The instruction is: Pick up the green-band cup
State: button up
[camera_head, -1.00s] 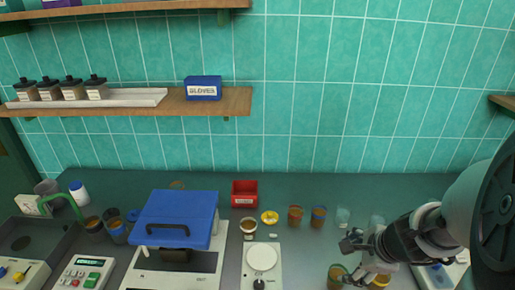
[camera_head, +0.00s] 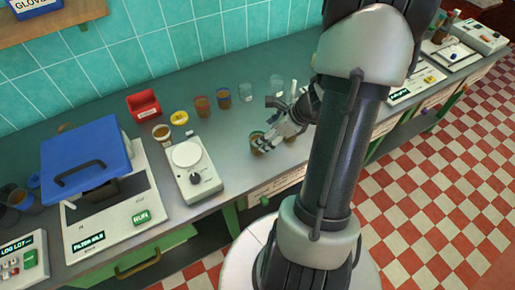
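A small amber cup with a greenish band near its rim (camera_head: 256,142) stands near the front edge of the grey counter, right of the white round-plate device. My gripper (camera_head: 268,141) is low over the counter at this cup, its fingertips overlapping the cup's right side in the picture. The fingers are small and partly overlapped, so whether they are open or closed on the cup is unclear. Another cup is mostly hidden behind my gripper.
Amber cups (camera_head: 202,105) and a blue-banded cup (camera_head: 224,98) stand farther back, with clear glasses (camera_head: 245,91) beside them. The round-plate device (camera_head: 187,155) is to the left. A red bin (camera_head: 143,105) and yellow dish (camera_head: 180,118) stand behind it. The counter's front edge is close.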

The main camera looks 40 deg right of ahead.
jog(key=b+x, duration=0.2)
jog(key=x, duration=0.4)
jog(key=shift+w+f+b, duration=0.2)
jog(key=shift+w+b, duration=0.15)
jog(key=shift+w, duration=0.05)
jog(key=shift+r, duration=0.1)
jog(key=shift+c, duration=0.4)
jog(key=c, duration=1.1)
jog(key=shift+c, duration=0.3)
jog(key=shift+r, duration=0.1)
